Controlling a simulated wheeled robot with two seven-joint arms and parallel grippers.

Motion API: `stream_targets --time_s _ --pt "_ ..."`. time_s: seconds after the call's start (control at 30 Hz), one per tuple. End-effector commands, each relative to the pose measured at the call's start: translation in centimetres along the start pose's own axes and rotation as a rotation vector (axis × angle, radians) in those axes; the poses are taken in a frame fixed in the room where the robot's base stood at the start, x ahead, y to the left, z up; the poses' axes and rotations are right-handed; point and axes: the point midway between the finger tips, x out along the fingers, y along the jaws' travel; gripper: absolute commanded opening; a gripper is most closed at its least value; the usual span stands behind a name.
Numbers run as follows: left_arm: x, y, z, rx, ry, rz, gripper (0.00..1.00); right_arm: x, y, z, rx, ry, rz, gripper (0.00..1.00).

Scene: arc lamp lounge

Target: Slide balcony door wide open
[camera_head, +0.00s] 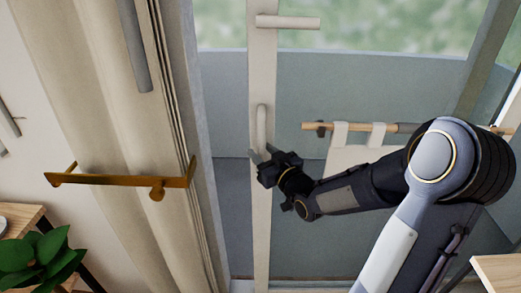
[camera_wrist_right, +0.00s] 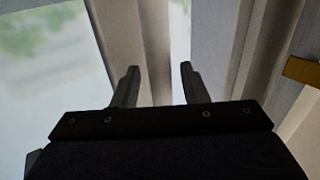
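The balcony door has a pale vertical stile (camera_head: 261,215) with glass (camera_head: 340,95) to its right. A pale upright handle (camera_head: 262,118) sits on the stile, and a horizontal lever (camera_head: 288,21) sticks out higher up. My right gripper (camera_head: 262,153) is at the stile, close to the lower end of the upright handle. In the right wrist view the two fingers (camera_wrist_right: 158,72) are apart, with the pale door frame (camera_wrist_right: 155,40) beyond them. Nothing is clearly gripped, and I cannot tell whether the fingers touch the handle. My left gripper is out of view.
A beige curtain (camera_head: 110,130) hangs left of the door, with a brass bar (camera_head: 120,181) across it. A leafy plant (camera_head: 38,255) stands on a wooden surface at lower left. A wooden rail (camera_head: 350,127) with hanging cloth is behind my right arm. A wooden corner (camera_head: 500,272) shows at lower right.

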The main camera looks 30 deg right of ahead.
Motion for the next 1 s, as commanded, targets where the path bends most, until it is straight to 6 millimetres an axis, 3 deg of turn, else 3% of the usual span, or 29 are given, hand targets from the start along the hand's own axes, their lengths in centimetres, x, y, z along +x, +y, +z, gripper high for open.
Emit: stream_targets --time_s 0.37,0.67,1.0 --pt "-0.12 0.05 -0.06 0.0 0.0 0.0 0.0 0.8 -0.03 0.03 0.0 0.0 0.0 0.4" --pt "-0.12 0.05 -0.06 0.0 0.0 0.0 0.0 0.77 -0.02 0.03 0.0 0.0 0.0 0.01" --pt "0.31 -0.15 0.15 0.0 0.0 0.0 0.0 0.4 0.65 0.14 -0.002 0.002 0.004 0.0"
